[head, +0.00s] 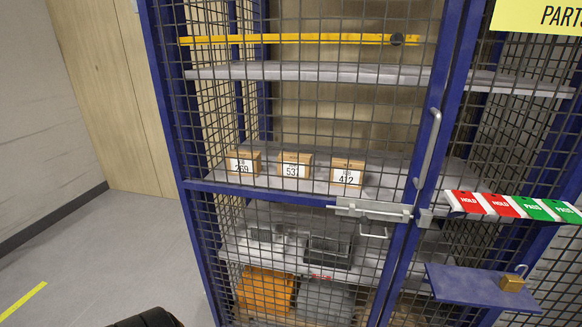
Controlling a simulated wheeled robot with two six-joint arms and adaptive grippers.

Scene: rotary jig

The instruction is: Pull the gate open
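The gate is a wire-mesh panel in a blue frame (270,192) and fills the middle of the head view. It looks closed against the blue post at its right. A grey upright pull handle (428,148) is on the gate's right edge. A light grey slide bolt (370,209) lies level across the gate's lower right, with a small bent grip below it. Its right end is close to a keeper (424,217) on the post; I cannot tell whether it sits inside. Neither gripper's fingers show.
A small blue shelf (455,284) right of the gate holds a brass padlock (512,283) with its shackle up. A red and green tag strip (510,206) sticks out above. Boxes and bins stand behind the mesh. The floor at left (120,245) is clear.

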